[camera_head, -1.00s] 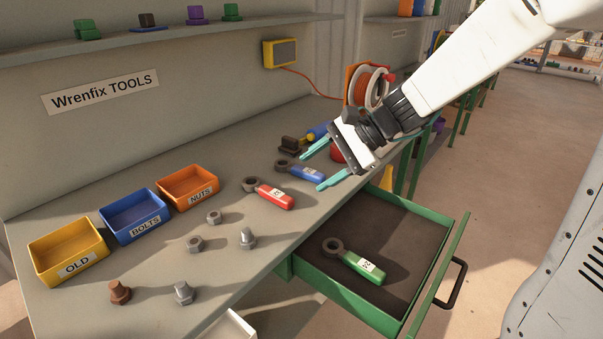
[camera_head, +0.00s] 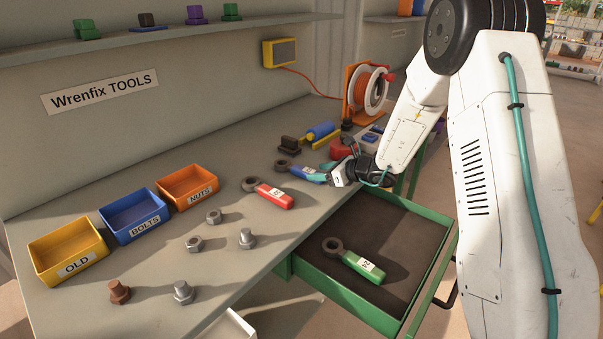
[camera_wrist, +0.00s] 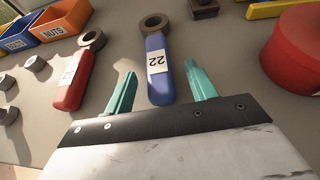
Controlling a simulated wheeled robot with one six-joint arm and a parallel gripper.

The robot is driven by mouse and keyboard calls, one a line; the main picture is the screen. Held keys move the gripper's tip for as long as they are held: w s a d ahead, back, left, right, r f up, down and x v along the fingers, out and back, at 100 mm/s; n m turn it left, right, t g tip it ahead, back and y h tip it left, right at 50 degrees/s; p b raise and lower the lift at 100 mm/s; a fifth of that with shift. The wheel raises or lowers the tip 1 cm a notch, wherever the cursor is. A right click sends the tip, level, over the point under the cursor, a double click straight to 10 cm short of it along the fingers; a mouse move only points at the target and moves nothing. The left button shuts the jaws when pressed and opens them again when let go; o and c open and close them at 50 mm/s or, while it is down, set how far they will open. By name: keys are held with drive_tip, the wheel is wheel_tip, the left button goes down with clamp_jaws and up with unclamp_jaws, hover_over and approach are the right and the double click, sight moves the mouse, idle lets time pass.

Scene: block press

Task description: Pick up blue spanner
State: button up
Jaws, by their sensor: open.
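The blue spanner (camera_head: 300,173) lies on the workbench with its grey ring end toward the wall. It also shows in the wrist view (camera_wrist: 155,83), labelled 22. My gripper (camera_head: 322,174) is at the handle end of the blue spanner. In the wrist view its two teal fingers (camera_wrist: 162,85) are apart, one on each side of the blue handle, with space between them and it. The gripper is open and empty. In the head view the gripper hides part of the handle's end.
The red spanner (camera_head: 272,196) lies just left of the blue one. A red round thing (camera_wrist: 295,52) stands to the right. A dark block (camera_head: 289,146) is behind. The open green drawer (camera_head: 345,295) holds a green spanner (camera_head: 362,266).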

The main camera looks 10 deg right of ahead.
sight(309, 171)
drive_tip(key=x, duration=0.4)
drive_tip(key=shift+a+f, duration=0.2)
drive_tip(key=shift+a, duration=0.1)
clamp_jaws()
drive_tip(key=shift+r, duration=0.2)
